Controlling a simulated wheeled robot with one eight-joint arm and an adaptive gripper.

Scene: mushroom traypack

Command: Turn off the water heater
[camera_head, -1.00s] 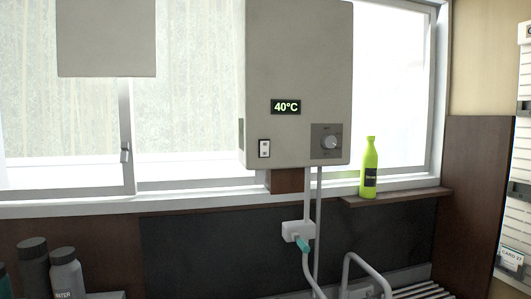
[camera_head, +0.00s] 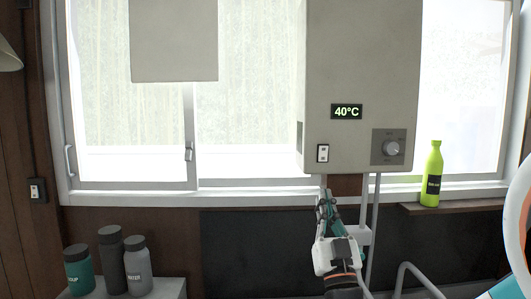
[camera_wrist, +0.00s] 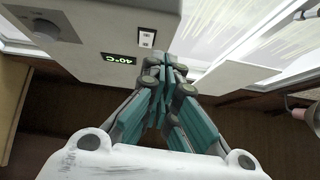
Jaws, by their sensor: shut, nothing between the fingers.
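The water heater (camera_head: 360,60) is a pale grey box on the wall in front of the window. Its display (camera_head: 346,111) reads 40°C. A small white rocker switch (camera_head: 323,153) is at its lower left, and a round dial (camera_head: 391,148) at its lower right. My gripper (camera_head: 325,192) is shut and empty, fingers pointing up, just below the switch in the head view. In the wrist view the heater (camera_wrist: 110,45) is upside down, with the switch (camera_wrist: 146,38) just beyond the fingertips (camera_wrist: 166,62). I cannot tell whether they touch the heater.
A green bottle (camera_head: 432,175) stands on a small shelf right of the heater. Several dark, teal and grey bottles (camera_head: 112,262) stand at lower left. A grey box (camera_head: 174,40) hangs at upper left. Pipes run down below the heater. Another wall switch (camera_head: 36,190) is at far left.

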